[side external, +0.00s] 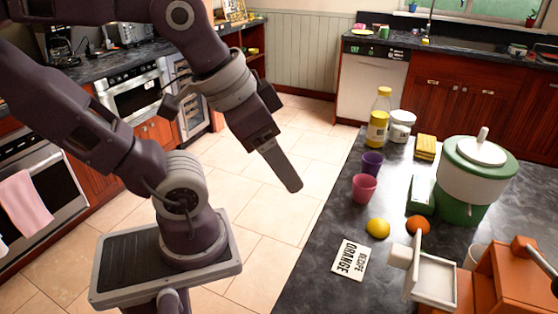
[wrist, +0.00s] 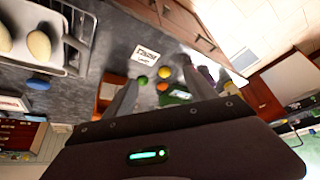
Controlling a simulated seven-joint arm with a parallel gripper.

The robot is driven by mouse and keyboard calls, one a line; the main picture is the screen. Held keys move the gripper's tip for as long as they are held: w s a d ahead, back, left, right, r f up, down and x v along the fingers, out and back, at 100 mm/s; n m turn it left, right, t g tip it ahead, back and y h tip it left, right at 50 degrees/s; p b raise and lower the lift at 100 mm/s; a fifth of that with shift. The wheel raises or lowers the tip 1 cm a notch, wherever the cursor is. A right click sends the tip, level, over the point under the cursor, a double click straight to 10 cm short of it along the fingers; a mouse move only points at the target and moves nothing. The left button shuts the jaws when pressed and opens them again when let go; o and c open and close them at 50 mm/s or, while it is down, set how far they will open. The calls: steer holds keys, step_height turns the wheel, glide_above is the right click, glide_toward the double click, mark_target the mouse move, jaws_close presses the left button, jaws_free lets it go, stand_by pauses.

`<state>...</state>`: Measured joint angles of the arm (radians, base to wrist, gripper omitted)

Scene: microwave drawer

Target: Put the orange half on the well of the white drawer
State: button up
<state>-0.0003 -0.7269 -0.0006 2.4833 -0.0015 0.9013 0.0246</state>
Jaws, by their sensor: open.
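In the side external view a small round orange fruit (side external: 417,224), which I take as the orange half, sits on the dark counter behind the white drawer. Its cut face cannot be made out. It also shows small in the wrist view (wrist: 162,86). The white drawer (side external: 436,281) sticks out, open, from an orange-brown cabinet (side external: 510,280). Its shallow well looks empty. My gripper (side external: 290,182) hangs in the air left of the counter, over the tiled floor, well apart from the fruit and drawer. Its fingers are spread and empty in the wrist view (wrist: 161,80).
A yellow fruit (side external: 378,228) lies left of the orange one, near a recipe card (side external: 349,259). A pink cup (side external: 364,188), a purple cup (side external: 372,163) and a green-white juicer (side external: 475,180) stand further back. The wrist view shows a tray (wrist: 50,50) with pale oval items.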

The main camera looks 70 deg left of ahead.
steer(key=shift+s+f, duration=0.15)
steer(key=shift+s, duration=0.1)
